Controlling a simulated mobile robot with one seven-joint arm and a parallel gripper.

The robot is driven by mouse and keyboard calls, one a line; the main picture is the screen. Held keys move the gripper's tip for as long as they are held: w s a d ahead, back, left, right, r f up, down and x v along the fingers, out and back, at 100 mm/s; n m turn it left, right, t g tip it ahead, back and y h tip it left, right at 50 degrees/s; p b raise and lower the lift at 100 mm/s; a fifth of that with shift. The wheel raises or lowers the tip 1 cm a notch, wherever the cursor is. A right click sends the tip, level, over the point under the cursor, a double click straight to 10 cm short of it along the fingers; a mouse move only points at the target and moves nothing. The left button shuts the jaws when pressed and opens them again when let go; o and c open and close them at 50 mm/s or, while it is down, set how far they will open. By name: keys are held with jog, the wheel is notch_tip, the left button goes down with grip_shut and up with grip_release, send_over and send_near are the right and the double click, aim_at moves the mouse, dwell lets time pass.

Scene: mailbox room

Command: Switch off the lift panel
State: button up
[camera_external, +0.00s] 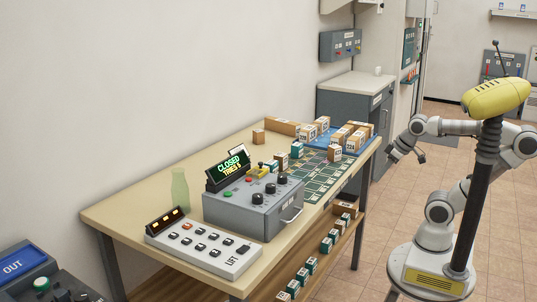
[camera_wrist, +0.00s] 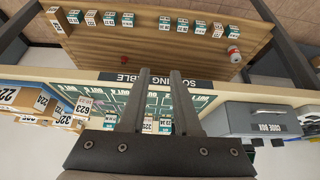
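The lift panel (camera_external: 205,246) is a light grey sloped box marked LIFT at the near end of the table. It has rows of dark switches, one red button and a dark display strip with small lit orange marks. My gripper (camera_external: 408,157) hangs to the right of the table's far end, well away from the panel. In the wrist view my gripper (camera_wrist: 159,72) shows two dark, parallel fingers with a gap between them and nothing held. The wrist view is upside down, faces the table's front edge, and does not show the lift panel.
The grey code box (camera_external: 255,208) with knobs and a front handle stands beside the panel, with a CLOSED display (camera_external: 229,168) behind it. A green glass bottle (camera_external: 180,190) stands near the wall. Floor (camera_external: 345,270) is clear right of the table.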

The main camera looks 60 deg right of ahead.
notch_tip(320, 180, up, 9)
jog(key=shift+f, duration=0.1)
grip_shut()
jog(key=w+a+r+m+h+p, duration=0.25)
jog(key=w+a, duration=0.25)
jog(key=w, duration=0.6)
jog(key=w+a+t+h+p, duration=0.1)
jog(key=w+a, duration=0.3)
jog(key=a, duration=0.3)
jog(key=w+a+t+h+p, duration=0.1)
jog(key=w+a+p, duration=0.1)
jog(key=w+a, duration=0.35)
jog(key=s+a+t+y+p, duration=0.1)
jog(key=a+t, duration=0.1)
jog(key=a, duration=0.9)
jog(key=s+a+t+p, duration=0.1)
jog(key=s+a+t, duration=0.15)
jog(key=a, duration=0.85)
jog(key=s+a+f+n+t+y+p, duration=0.1)
jog(key=s+a+t+y, duration=0.1)
jog(key=s+a, duration=0.35)
jog(key=s+a+f+n+t+y+p, duration=0.1)
jog(key=s+a+f+y, duration=0.1)
jog(key=a, duration=0.7)
jog(key=shift+m, duration=0.25)
jog(key=f, duration=0.5)
jog(key=shift+w+a+b, duration=0.2)
jog(key=shift+a+b, duration=0.05)
jog(key=shift+b, duration=0.1)
